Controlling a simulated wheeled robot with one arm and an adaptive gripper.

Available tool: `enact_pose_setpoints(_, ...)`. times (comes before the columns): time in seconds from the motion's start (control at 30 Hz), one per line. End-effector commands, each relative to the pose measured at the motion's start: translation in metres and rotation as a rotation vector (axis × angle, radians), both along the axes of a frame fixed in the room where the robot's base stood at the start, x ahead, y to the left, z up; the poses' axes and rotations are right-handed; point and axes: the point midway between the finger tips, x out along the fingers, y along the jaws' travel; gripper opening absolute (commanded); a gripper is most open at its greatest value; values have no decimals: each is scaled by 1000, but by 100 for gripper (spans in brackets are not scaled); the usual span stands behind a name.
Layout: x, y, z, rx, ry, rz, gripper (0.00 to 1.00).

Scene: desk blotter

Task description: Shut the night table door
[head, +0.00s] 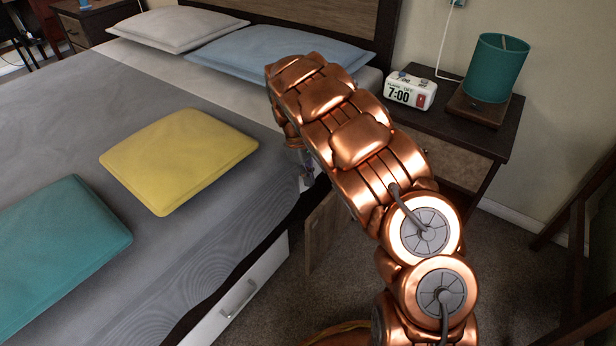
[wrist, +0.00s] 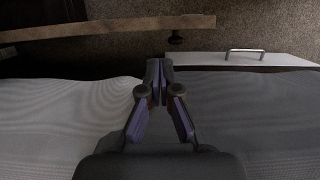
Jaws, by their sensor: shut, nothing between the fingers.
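The night table (head: 455,122) stands beside the head of the bed, with a dark top and a wood-grain drawer front. Its wooden door (head: 325,232) stands open, jutting out near the bed's side, partly hidden behind my arm. My gripper (wrist: 155,66) is shut and empty, over the bed's edge and apart from the door. In the head view it is mostly hidden behind my arm.
The bed (head: 75,125) fills the left, with yellow (head: 180,158) and teal (head: 60,250) cushions. A white bed drawer (head: 240,302) with a metal handle is below. An alarm clock (head: 409,92) and a teal lamp (head: 497,68) stand on the night table. Carpet lies clear in front.

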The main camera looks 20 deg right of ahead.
Motion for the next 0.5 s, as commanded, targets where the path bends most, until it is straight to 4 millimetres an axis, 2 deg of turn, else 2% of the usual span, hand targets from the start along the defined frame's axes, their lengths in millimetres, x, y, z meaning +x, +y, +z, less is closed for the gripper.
enact_pose_setpoints(0.03,-2,-2,-10,-1,3,-2,0)
enact_pose_setpoints(0.3,-10,-8,-53,-2,1,0,0)
enact_pose_setpoints(0.5,-15,-11,-70,0,3,-1,0)
